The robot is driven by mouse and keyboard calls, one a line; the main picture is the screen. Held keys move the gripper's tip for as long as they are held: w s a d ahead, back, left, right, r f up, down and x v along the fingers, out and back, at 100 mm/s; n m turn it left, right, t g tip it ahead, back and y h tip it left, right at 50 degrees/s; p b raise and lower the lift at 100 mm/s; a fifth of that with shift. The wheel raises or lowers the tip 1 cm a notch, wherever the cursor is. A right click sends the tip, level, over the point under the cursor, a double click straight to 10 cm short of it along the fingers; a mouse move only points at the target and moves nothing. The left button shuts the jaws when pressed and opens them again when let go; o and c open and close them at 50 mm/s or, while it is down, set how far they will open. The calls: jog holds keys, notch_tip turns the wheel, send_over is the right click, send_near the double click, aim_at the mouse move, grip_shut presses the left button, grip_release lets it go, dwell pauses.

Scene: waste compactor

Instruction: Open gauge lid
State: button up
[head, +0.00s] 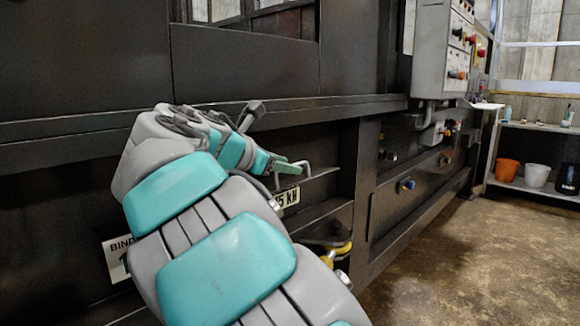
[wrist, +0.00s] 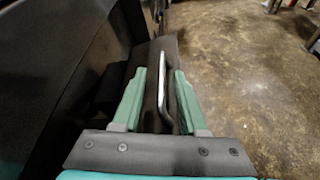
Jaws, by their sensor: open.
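My gripper (head: 287,167) reaches to the dark machine's lower front in the head view. In the wrist view the gripper (wrist: 160,74) is open, with a green finger on each side of a thin pale metal handle (wrist: 168,78). A gap shows between the handle and each finger. The handle (head: 312,167) also shows in the head view, just past the fingertips. A dark surface lies beneath it in the wrist view. I cannot clearly make out the gauge lid's outline, and no gauge face shows. My arm hides part of the machine front.
A grey control box (head: 441,50) hangs at upper right. Shelves with an orange bucket (head: 507,171) stand at far right. The brown floor (head: 450,262) is clear at right.

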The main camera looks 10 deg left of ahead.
aim_at(268, 191)
jog(key=v, duration=0.5)
jog(key=shift+s+a+r, duration=0.1)
jog(key=shift+s+a, duration=0.05)
jog(key=shift+w+r, duration=0.1)
jog(key=shift+w, duration=0.15)
jog(key=shift+c, duration=1.4)
jog(key=w+d+r+t, duration=0.1)
jog(key=w+d, duration=0.3)
jog(key=w+d+r+t+b, duration=0.1)
jog(key=w+d, duration=0.1)
jog(key=shift+d+r+n+t+y, duration=0.2)
jog(key=shift+r+n+t+y, duration=0.1)
jog(key=shift+r+y, duration=0.1)
grip_shut()
jog(key=w+d+r+n+t+y+b, duration=0.2)
jog(key=w+d+r+n+t+y, duration=0.3)
jog(key=n+y, duration=0.5)
jog(key=s+d+f+n+g+y+b, duration=0.25)
jog(key=s+f+n+g+y, duration=0.55)
jog(key=s+f+n+y, duration=0.5)
jog(key=shift+w+a+r+m+h+p, duration=0.15)
jog(key=shift+w+a+m+h+p, duration=0.4)
jog(key=shift+a, duration=0.7)
jog(key=shift+w+a+r+m+h+p, duration=0.1)
jog(key=shift+w+a+m+h, duration=0.3)
jog(key=shift+w+a, duration=0.65)
jog(key=shift+w+a+r+m+h+p, duration=0.25)
jog(key=shift+w+a+m, duration=0.4)
jog(key=shift+a, duration=0.75)
